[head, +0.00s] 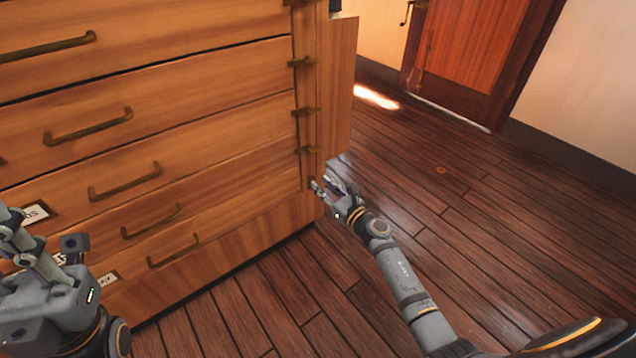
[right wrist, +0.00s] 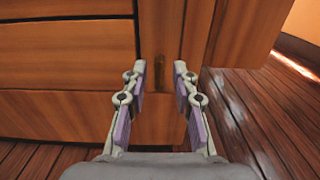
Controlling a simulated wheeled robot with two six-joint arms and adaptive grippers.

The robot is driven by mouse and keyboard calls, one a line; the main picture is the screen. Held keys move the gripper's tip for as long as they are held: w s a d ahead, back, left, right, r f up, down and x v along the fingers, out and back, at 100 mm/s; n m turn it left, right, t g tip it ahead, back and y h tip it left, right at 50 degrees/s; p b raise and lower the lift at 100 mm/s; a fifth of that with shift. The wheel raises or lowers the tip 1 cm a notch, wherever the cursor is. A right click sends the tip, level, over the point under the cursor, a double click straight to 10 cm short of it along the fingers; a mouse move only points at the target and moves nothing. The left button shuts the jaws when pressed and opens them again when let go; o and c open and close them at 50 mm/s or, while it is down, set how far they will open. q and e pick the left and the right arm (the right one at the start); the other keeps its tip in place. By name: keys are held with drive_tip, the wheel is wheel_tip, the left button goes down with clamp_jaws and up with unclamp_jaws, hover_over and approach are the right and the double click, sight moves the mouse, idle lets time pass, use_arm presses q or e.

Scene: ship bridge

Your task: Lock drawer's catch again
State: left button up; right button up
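The wooden drawer cabinet (head: 200,150) fills the left of the head view, its visible drawers looking closed. Brass catches run down its right post. The lowest catch (head: 311,184) is partly hidden by my right gripper (head: 318,186). In the right wrist view, my right gripper (right wrist: 160,68) has its fingers apart, with a brass catch (right wrist: 158,73) upright between them; I cannot tell whether they touch it. My left gripper (head: 12,232) is at the left edge, partly cut off, in front of the lower drawers.
Drawer handles, such as one handle (head: 125,182), stick out from the fronts. A wooden panel (head: 340,85) juts out beside the right post. The plank floor (head: 440,215) to the right is clear up to the wall and door (head: 470,50).

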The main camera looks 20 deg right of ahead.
drive_tip(key=x, duration=0.3)
clamp_jaws()
